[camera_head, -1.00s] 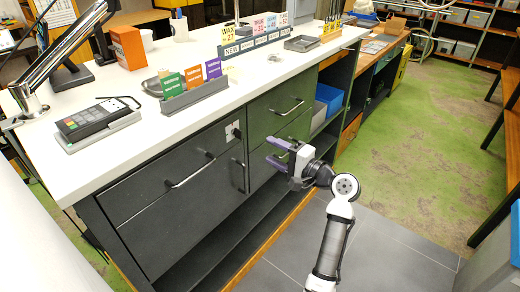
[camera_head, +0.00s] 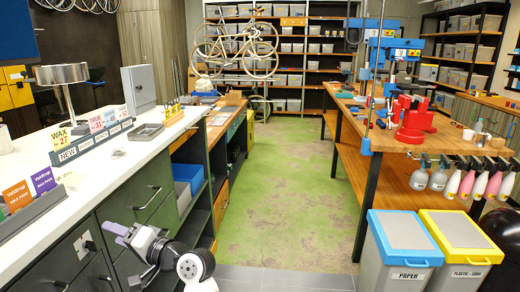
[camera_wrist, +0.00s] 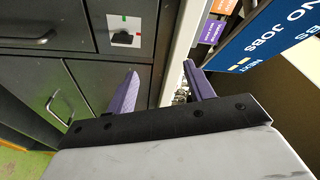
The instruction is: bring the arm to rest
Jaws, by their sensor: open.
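My gripper (camera_head: 116,234) shows at the lower left of the head view, in front of the dark drawer cabinet (camera_head: 28,262) and below the white countertop's level. In the wrist view its two purple fingers stand apart, and the gap (camera_wrist: 163,82) between them is empty. The fingers point toward the cabinet front and the counter's edge. I cannot tell how far the fingertips are from the cabinet. Part of my arm is cut off by the head view's lower edge.
The white countertop (camera_head: 95,170) holds card stands and a tray (camera_head: 146,131). A green floor aisle (camera_head: 290,170) lies open ahead. A wooden workbench (camera_head: 455,145) and two bins, blue-lidded (camera_head: 400,232) and yellow-lidded (camera_head: 460,236), stand on the right.

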